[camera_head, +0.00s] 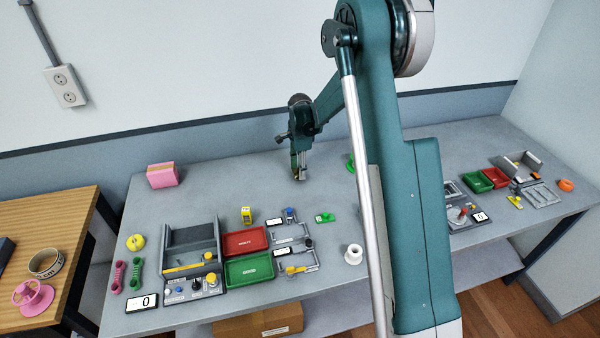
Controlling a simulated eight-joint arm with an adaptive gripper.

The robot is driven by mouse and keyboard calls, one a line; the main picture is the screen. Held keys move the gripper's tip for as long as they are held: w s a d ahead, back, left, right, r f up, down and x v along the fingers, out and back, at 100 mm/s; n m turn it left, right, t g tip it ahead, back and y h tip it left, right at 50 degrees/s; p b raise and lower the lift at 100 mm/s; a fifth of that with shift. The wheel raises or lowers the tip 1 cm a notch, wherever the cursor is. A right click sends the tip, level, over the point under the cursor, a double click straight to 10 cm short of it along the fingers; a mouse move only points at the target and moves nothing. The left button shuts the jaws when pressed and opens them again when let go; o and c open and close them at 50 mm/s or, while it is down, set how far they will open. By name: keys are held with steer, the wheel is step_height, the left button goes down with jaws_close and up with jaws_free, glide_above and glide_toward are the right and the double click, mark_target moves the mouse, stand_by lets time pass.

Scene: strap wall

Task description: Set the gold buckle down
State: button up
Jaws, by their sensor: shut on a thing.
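My gripper (299,176) points down over the back middle of the grey table (220,173). It is shut on the gold buckle (295,177), which shows only as a small gold patch by the fingertips. The fingers hide most of it. The fingertips are at or just above the tabletop; I cannot tell whether the buckle touches it.
Red (245,241) and green (249,270) trays lie front left of my gripper, beside a grey fixture (190,240). A pink block (162,175) stands at the back left. A white spool (353,254) stands in front. The tabletop around my gripper is clear.

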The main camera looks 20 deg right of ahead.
steer(key=shift+f, duration=0.9)
steer(key=shift+f, duration=0.25)
steer(key=o, duration=0.9)
steer(key=shift+r, duration=0.1)
steer(key=shift+r, duration=0.1)
step_height(320, 180, up, 12)
steer(key=shift+r, duration=0.1)
